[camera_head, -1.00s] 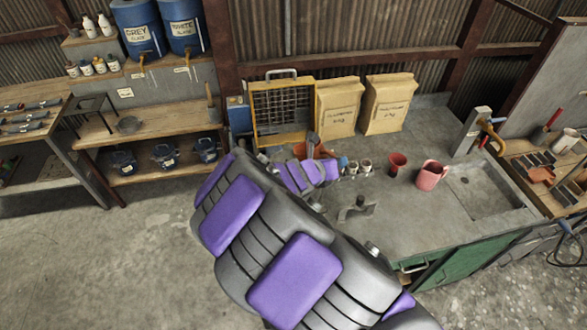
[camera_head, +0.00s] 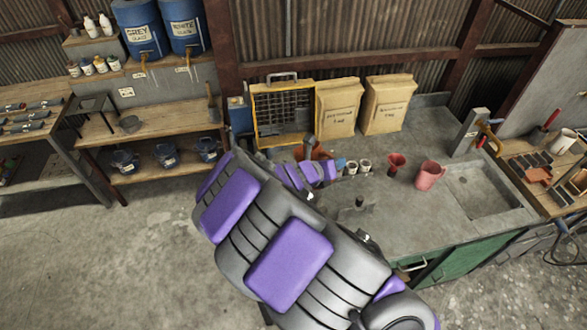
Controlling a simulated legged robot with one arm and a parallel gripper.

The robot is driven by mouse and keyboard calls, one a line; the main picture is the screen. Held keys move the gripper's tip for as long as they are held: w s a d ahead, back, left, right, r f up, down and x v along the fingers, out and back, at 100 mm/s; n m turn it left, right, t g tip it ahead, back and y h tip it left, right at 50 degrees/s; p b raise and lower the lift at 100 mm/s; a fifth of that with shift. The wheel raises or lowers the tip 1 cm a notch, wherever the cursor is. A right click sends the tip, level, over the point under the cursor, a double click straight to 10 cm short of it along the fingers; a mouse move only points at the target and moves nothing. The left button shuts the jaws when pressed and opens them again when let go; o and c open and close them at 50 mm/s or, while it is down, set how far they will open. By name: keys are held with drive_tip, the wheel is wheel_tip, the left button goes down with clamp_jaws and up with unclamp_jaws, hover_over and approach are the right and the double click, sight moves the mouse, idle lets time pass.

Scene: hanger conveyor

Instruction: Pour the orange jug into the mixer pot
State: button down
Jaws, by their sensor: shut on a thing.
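An orange vessel (camera_head: 321,153), which I take to be the orange jug, shows in part at the far end of my arm on the grey worktop. A grey part at the arm's end (camera_head: 309,145), apparently my gripper, stands against it with orange on both sides. My gripper appears shut on this jug. The fingertips and most of the jug are hidden behind my purple and grey arm links, so I cannot tell its tilt. I cannot make out the mixer pot; my arm covers the front left of the worktop.
A salmon-red jug (camera_head: 430,176) and a red funnel-like cup (camera_head: 396,163) stand right of my arm, beside small jars (camera_head: 358,167). A yellow-framed rack (camera_head: 283,113) and paper sacks (camera_head: 387,104) stand behind. A sink (camera_head: 484,190) lies to the right.

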sight(328, 155)
drive_tip(key=shift+w+a+r+n+g+h+p, duration=0.15)
drive_tip(key=shift+r+n+g+h+p, duration=0.3)
drive_tip(key=shift+p, duration=2.15)
drive_tip(key=shift+w+a+r+n, duration=0.2)
drive_tip(key=shift+a+r+n, duration=0.1)
drive_tip(key=shift+n, duration=0.15)
drive_tip(key=shift+h, duration=0.25)
drive_tip(key=shift+w+a+n+h, duration=0.2)
drive_tip(key=shift+n+h, duration=0.1)
drive_tip(key=shift+n, duration=0.2)
idle(0.4)
drive_tip(key=shift+w+a, duration=0.15)
drive_tip(key=shift+a, duration=0.15)
drive_tip(key=shift+w+a+r+n, duration=0.1)
drive_tip(key=shift+w+n, duration=0.05)
drive_tip(key=shift+n, duration=0.15)
